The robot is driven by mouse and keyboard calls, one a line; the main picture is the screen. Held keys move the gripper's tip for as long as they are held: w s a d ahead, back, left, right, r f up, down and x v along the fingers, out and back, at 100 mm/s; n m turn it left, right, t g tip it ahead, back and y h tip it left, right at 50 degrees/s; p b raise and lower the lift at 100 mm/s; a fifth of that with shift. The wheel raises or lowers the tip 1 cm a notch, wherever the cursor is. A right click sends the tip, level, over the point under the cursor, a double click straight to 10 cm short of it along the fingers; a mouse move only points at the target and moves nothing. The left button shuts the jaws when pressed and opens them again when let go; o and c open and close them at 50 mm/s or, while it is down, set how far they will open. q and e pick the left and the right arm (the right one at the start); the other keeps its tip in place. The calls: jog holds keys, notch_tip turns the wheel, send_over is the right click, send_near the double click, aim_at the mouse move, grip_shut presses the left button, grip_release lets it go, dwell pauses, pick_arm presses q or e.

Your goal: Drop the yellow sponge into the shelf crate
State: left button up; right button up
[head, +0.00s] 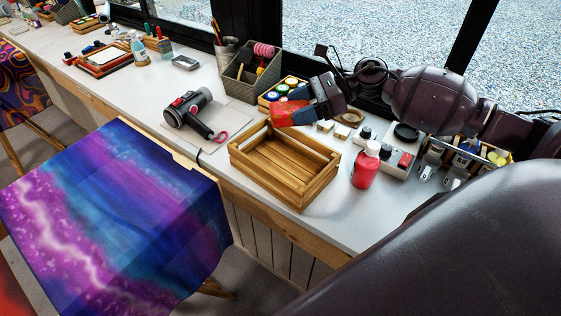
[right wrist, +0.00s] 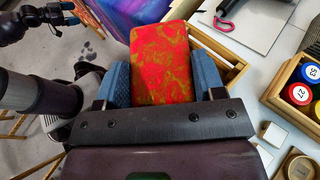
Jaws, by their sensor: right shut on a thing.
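A flat block, the sponge (head: 288,114), shows mottled red with olive-yellow patches, not plain yellow. My right gripper (head: 303,103) is shut on it; in the right wrist view its blue fingers press both sides of the sponge (right wrist: 160,62). An open slatted wooden crate (head: 276,184) stands on the white counter. In the head view its floor is bare. The gripper holds the sponge near the crate's back corner, seemingly above it; the exact height is unclear. The sponge hides much of the crate (right wrist: 236,74) in the right wrist view. Part of my left arm shows there, top left.
A red bottle (head: 366,166) stands right of the crate. A hair dryer (head: 192,112) lies on a sheet to its left. A box of paint jars (head: 270,102) and a grey bin (head: 246,80) stand behind. Dyed cloth (head: 110,210) hangs in front of the counter.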

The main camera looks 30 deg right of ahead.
pick_arm(q)
jog(key=shift+g, duration=0.3)
jog(key=f+b, duration=0.1)
jog(key=f, duration=0.1)
jog(key=s+f+b, duration=0.1)
jog(key=shift+s+f+b, duration=0.2)
jog(key=shift+f+b, duration=0.1)
jog(key=shift+f, duration=0.1)
pick_arm(e)
notch_tip(320, 180, down, 6)
jog(key=shift+r, duration=0.15)
jog(key=o, duration=1)
pick_arm(q)
jog(key=shift+w+r, duration=0.1)
jog(key=shift+w, duration=0.1)
